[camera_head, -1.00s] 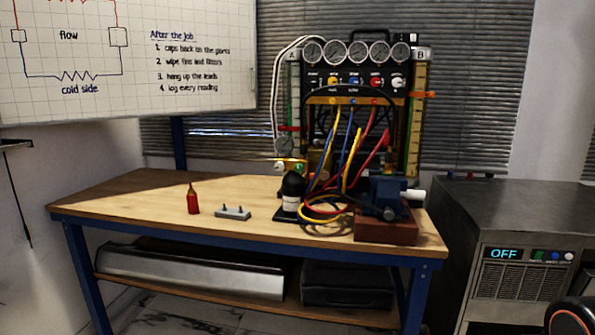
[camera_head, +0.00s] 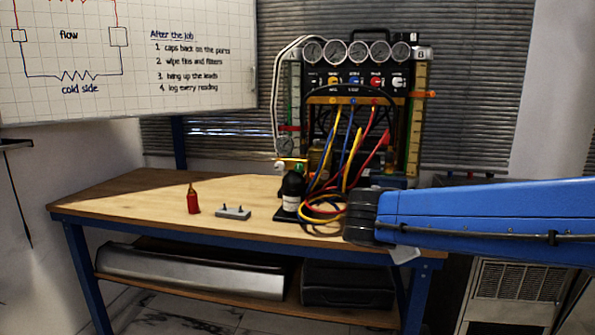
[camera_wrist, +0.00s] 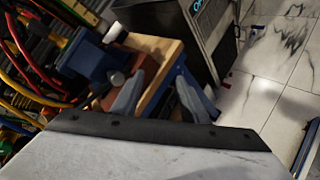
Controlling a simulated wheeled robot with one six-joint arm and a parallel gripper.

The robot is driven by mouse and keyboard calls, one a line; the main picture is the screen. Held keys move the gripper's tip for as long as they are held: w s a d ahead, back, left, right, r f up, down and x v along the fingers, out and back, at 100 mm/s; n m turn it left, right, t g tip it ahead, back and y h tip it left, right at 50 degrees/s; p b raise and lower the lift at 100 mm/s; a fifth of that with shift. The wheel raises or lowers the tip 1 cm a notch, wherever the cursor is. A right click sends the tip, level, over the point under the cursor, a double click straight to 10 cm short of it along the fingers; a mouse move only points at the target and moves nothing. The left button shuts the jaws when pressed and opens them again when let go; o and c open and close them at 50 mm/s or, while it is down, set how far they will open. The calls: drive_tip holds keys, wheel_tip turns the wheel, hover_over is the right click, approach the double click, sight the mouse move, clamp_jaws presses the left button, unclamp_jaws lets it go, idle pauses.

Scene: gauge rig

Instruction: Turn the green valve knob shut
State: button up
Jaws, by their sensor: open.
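The green valve knob (camera_head: 299,168) is small and sits beside a white knob (camera_head: 279,167) on a brass-coloured fitting, low at the left of the gauge rig (camera_head: 350,100). A black-topped bottle stands just in front of it and overlaps its lower part. Which way the knob is turned is too small to tell. My gripper (camera_wrist: 160,82) is open and empty in the wrist view, tilted over the bench's right end, well away from the knob. The knob is not visible there. In the head view my blue arm reaches in from the right and mostly hides the gripper.
The bench (camera_head: 150,210) holds a red bottle (camera_head: 193,202), a grey block (camera_head: 233,212), the black-topped bottle (camera_head: 291,195) and looped hoses (camera_head: 322,208). A blue vise (camera_wrist: 88,58) stands close to my gripper. The bench's left part is clear.

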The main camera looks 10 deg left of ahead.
drive_tip(key=w+a+r+n+t+y, duration=0.1)
drive_tip(key=w+a+r+n+t, duration=0.15)
drive_tip(key=a, duration=0.55)
drive_tip(key=w+a+r+n+t, duration=0.2)
drive_tip(key=w+a+n, duration=0.15)
drive_tip(key=a, duration=0.35)
drive_tip(key=n+t+y, duration=0.3)
drive_tip(key=n, duration=0.4)
approach(298, 168)
drive_tip(key=w, duration=0.3)
drive_tip(key=w+d, duration=0.1)
drive_tip(key=w, duration=0.5)
drive_tip(key=shift+d+f, duration=0.2)
drive_tip(key=shift+d, duration=0.05)
clamp_jaws()
